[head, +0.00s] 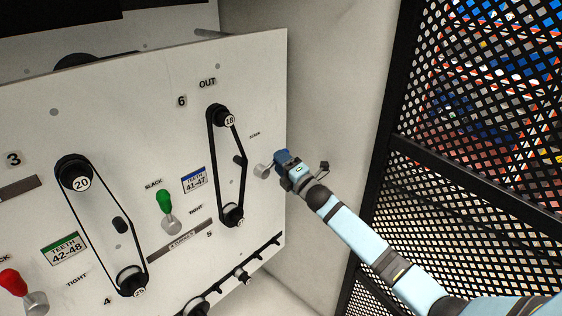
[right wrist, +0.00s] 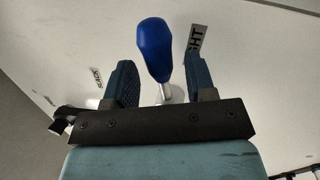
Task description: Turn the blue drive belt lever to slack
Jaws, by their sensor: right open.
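The blue lever (right wrist: 154,50) shows large in the right wrist view, its blue grip on a thin metal stem. Its grip stands between and beyond the two fingers of my right gripper (right wrist: 161,84), with gaps on both sides. In the head view its grey base (head: 262,171) is at the right edge of the panel, and my open right gripper (head: 286,168) is just right of it, covering much of the lever. Part of a label ending in "HT" is right of the lever in the wrist view. My left gripper is not in view.
The white panel (head: 120,130) carries a green lever (head: 165,202), a red lever (head: 14,281) and black belts on pulleys, one belt (head: 243,180) close left of the blue lever. A black mesh fence (head: 470,175) stands at the right. A pale wall is behind the gripper.

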